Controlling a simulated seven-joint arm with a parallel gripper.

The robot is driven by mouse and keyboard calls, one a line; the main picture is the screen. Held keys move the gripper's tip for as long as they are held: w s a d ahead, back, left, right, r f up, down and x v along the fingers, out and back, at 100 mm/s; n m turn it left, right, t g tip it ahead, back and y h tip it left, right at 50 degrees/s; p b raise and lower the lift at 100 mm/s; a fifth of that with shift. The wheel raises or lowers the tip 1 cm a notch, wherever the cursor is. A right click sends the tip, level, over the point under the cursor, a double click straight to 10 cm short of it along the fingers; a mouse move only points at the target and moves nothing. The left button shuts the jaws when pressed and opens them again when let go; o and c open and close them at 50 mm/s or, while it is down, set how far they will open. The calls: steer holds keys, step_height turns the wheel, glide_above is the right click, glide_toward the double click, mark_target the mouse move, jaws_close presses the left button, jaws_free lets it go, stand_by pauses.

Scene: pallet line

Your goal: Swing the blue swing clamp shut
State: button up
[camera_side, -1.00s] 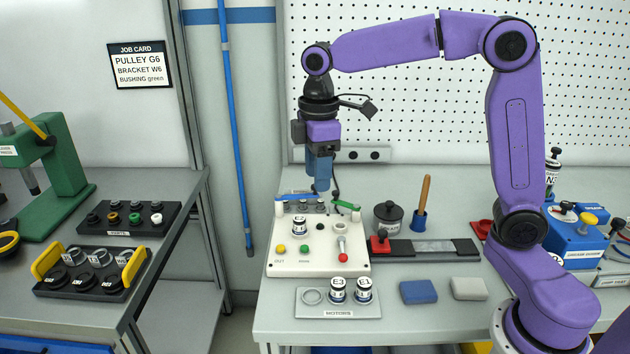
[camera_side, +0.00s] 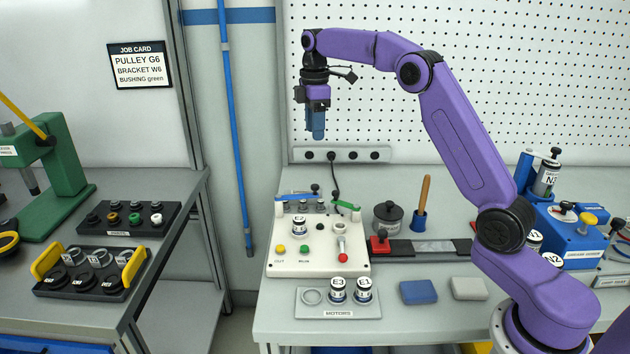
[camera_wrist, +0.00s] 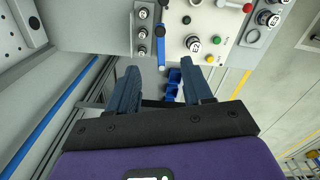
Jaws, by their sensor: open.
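The blue swing clamp (camera_side: 291,197) is a flat blue bar along the back left of the white fixture box (camera_side: 273,262). A dark knob (camera_side: 315,188) stands near its right end. My gripper (camera_side: 316,138) hangs fingers down, well above the clamp and touching nothing. In the wrist view my gripper (camera_wrist: 159,68) has its two blue fingers spread wide with nothing between them.
A green clamp arm (camera_side: 347,205) sits at the box's back right. A dark pot (camera_side: 389,217) and a wooden-handled tool (camera_side: 424,195) stand to the right.

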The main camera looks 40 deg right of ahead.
mark_target(315, 186)
step_height(315, 186, down, 16)
steer(key=shift+r, duration=0.1)
stand_by(0.4)
steer(key=shift+c, duration=0.3)
jaws_close()
